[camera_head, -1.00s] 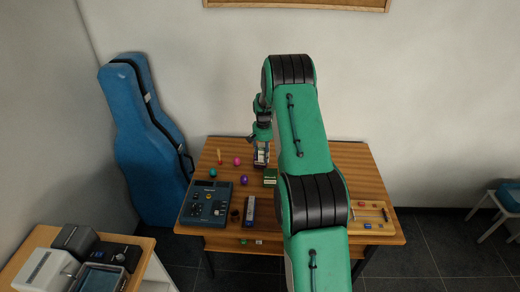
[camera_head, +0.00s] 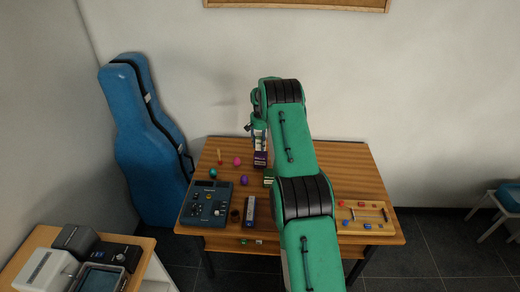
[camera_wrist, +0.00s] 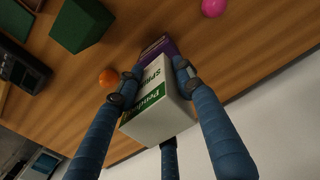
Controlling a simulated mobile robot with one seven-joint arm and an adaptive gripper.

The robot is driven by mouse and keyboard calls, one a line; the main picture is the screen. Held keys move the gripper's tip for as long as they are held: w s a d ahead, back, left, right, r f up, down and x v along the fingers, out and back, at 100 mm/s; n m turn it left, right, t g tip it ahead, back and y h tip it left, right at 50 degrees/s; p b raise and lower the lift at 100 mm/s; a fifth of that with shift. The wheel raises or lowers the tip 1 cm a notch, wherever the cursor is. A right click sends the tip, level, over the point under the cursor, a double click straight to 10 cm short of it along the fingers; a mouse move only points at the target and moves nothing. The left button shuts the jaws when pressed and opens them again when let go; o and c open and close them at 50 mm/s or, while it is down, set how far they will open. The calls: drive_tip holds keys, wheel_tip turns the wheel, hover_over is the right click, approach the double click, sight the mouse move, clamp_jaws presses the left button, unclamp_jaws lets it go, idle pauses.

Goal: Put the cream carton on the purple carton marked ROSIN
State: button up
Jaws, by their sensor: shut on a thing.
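The cream carton (camera_wrist: 160,100) with green lettering is held between the blue fingers of my gripper (camera_wrist: 157,80) in the wrist view. In the head view my gripper (camera_head: 259,128) is over the back of the wooden table, with the pale cream carton (camera_head: 260,144) below it. The purple carton (camera_wrist: 158,46) shows just beyond the far end of the cream carton, partly hidden by it. In the head view the purple carton (camera_head: 260,159) stands on the table directly below the cream one. I cannot tell whether the two touch. The ROSIN mark is not readable.
A green box (camera_head: 268,177) stands close in front, partly behind my arm. A pink ball (camera_head: 237,161), a purple egg (camera_head: 244,180) and a teal ball (camera_head: 213,172) lie to the left. A dark device (camera_head: 207,203) and a wooden tray (camera_head: 346,227) are nearer the front edge.

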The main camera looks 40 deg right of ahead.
sight(260, 134)
drive_tip(key=shift+w+d, duration=0.1)
idle(0.3)
drive_tip(key=shift+f, duration=1.75)
drive_tip(key=shift+f, duration=0.15)
drive_tip(key=o, duration=1.2)
drive_tip(key=shift+c, duration=0.2)
wheel_tip(260, 134, up, 12)
drive_tip(key=shift+r, duration=0.2)
